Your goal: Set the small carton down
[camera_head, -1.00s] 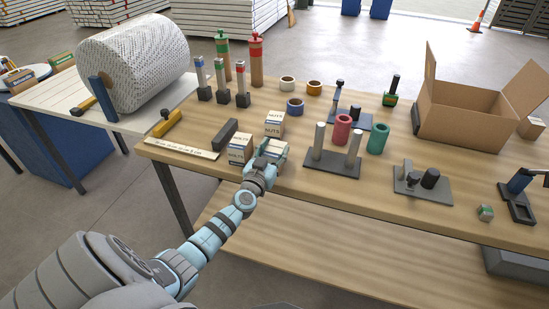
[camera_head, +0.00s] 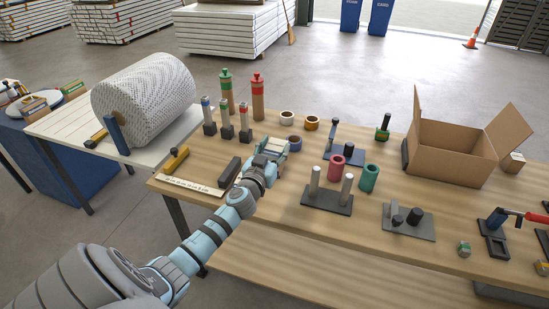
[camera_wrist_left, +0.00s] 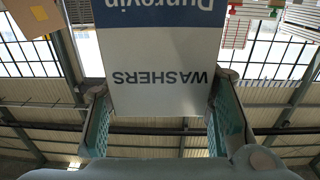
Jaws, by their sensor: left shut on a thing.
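My left gripper (camera_head: 272,153) is over the left half of the workbench, in the middle of the head view. It is shut on the small carton (camera_wrist_left: 158,72), which fills the space between its two fingers in the left wrist view. The carton is white with a blue band, and its word WASHERS shows upside down. In the head view the gripper mostly hides the carton, and I cannot tell whether it touches the bench (camera_head: 350,230). No NUTS carton shows now; the gripper and forearm cover that area. My right gripper is not in view.
A dark block (camera_head: 229,172) and a pale ruler strip (camera_head: 188,184) lie left of the gripper. A tape roll (camera_head: 294,143) is close behind it. A two-post stand (camera_head: 328,198) is to its right. An open cardboard box (camera_head: 450,160) stands at the right.

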